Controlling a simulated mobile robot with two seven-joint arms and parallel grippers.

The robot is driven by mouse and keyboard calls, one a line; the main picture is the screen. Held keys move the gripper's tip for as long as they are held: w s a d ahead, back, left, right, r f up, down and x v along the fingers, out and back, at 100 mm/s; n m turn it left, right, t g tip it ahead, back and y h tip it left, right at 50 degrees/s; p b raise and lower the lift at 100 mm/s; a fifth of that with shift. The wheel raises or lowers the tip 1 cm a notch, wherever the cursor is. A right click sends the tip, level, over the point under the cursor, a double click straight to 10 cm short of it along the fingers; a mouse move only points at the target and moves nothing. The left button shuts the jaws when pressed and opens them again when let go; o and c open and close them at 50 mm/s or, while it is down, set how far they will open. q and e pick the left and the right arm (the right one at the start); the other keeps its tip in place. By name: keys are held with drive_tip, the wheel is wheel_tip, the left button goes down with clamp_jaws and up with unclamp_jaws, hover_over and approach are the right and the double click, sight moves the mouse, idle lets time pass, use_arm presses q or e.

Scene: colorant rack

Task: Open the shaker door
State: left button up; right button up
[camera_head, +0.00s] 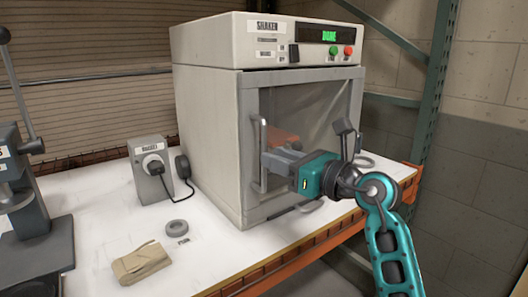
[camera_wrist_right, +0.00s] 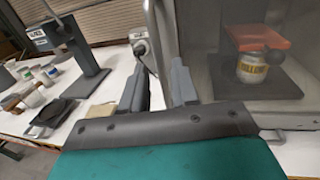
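The shaker (camera_head: 208,130) is a large pale grey cabinet on the bench. Its door (camera_head: 300,103) has a grey frame and a clear window, and looks shut. A vertical bar handle (camera_head: 258,140) is on the door's left side. My right gripper (camera_head: 268,160) reaches in from the right, with its fingertips at the handle. In the right wrist view its two fingers (camera_wrist_right: 161,85) stand apart with a gap between them. I cannot tell whether the handle lies between them. Through the window, a labelled jar (camera_wrist_right: 252,68) sits under an orange-red plate (camera_wrist_right: 256,38). My left gripper is out of view.
A grey box with a plug and cord (camera_head: 150,170) stands left of the shaker. A grey ring (camera_head: 177,227) and a tan folded packet (camera_head: 140,262) lie in front. A dark press (camera_head: 30,215) is at far left. A green rack post (camera_head: 432,90) rises at right.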

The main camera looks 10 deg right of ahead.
sight(264, 187)
drive_tip(key=shift+x, duration=2.15)
clamp_jaws()
